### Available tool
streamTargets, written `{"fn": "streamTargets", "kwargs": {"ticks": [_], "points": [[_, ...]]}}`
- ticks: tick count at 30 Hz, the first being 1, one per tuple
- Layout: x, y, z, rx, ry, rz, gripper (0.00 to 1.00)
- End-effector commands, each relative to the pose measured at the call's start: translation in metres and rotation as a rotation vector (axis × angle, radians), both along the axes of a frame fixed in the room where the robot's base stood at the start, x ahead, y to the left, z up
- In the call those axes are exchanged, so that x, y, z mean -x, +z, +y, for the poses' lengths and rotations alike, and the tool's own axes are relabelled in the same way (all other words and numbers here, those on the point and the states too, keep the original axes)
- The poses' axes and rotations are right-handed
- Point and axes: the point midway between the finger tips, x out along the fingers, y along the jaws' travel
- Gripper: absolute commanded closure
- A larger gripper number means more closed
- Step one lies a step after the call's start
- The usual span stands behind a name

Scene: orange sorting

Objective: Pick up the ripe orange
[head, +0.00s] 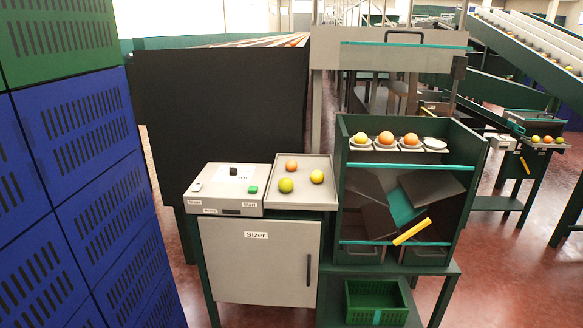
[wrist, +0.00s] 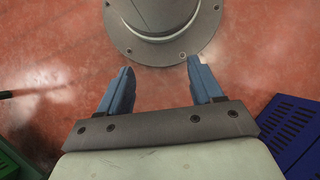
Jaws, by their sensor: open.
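An orange-coloured fruit (head: 291,166), the ripest-looking on the grey tray (head: 327,203), lies near the tray's back left. A yellow fruit (head: 317,177) with an orange tinge lies to its right, and a yellow-green fruit (head: 286,185) lies in front of it. The three look apart from one another. My gripper (wrist: 160,66) shows only in the wrist view, with its two blue fingers wide apart and nothing between them. It points at the red floor, and no fruit is in that view. My gripper is not in the head view.
Left of the tray is a control box (head: 222,190) on the Sizer cabinet (head: 260,265). At right, a dark green stand (head: 347,190) holds several cups, three with fruit, above a yellow lever (head: 411,232). Stacked blue crates (head: 75,190) wall the left. A green crate (head: 377,303) sits low.

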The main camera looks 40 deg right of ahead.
Motion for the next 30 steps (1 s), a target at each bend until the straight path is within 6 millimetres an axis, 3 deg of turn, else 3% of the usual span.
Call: {"fn": "streamTargets", "kwargs": {"ticks": [6, 14, 23, 30], "points": [[-0.071, 0.015, -0.017, 0.042, -0.085, -0.066, 0.34], [-0.150, 0.047, -0.045, 0.097, -0.195, -0.140, 0.34], [-0.235, 0.101, -0.087, 0.160, -0.328, -0.225, 0.34], [-0.294, 0.156, -0.127, 0.211, -0.439, -0.291, 0.34]]}}
